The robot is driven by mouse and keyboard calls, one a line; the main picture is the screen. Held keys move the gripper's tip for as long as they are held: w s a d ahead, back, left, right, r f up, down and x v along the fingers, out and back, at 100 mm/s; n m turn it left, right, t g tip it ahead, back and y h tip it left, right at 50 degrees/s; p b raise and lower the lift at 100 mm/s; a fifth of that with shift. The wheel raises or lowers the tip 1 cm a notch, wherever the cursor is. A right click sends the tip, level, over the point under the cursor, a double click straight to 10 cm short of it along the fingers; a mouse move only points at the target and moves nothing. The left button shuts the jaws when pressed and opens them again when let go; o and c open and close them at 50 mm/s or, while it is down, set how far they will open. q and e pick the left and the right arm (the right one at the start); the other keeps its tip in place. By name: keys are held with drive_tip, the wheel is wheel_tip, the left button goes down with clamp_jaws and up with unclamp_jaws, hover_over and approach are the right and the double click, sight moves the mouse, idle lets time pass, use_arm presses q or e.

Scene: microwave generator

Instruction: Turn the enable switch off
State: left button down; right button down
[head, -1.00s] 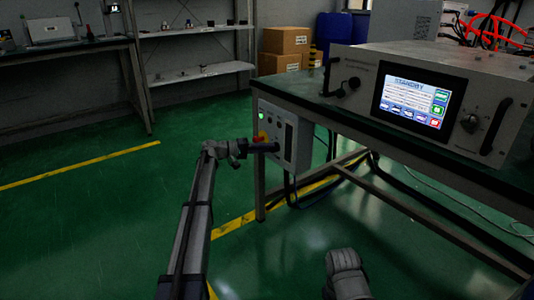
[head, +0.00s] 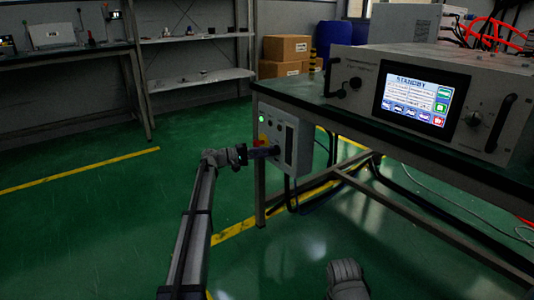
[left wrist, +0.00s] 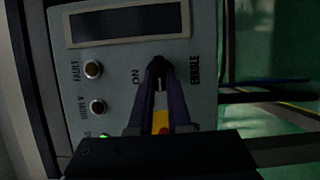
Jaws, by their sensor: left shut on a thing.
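The grey control box (head: 291,145) hangs at the near left end of the bench. In the left wrist view its panel (left wrist: 205,80) fills the middle, turned on its side, with "ON" and "ENABLE" labels. The dark enable switch (left wrist: 158,63) sits between these labels, mostly hidden by my fingertips; its setting cannot be told. My left gripper (left wrist: 158,72) is shut on this switch, its two fingers converging there. In the head view my left gripper (head: 265,152) reaches the box from the left.
A red and yellow button (left wrist: 162,123) shows between my left fingers. A lit green lamp (left wrist: 104,136) and the "FAULT" and "HIGH V" lamps are beside it. On the bench, the generator's screen (head: 413,99) reads "STANDBY". The green floor left of the box is clear.

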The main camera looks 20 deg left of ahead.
use_arm(q)
drive_tip(key=c, duration=0.9)
unclamp_jaws()
drive_tip(key=shift+o, duration=0.2)
drive_tip(key=v, duration=0.7)
drive_tip(key=shift+s+a, duration=0.2)
drive_tip(key=shift+a, duration=0.15)
drive_tip(key=shift+d, duration=0.1)
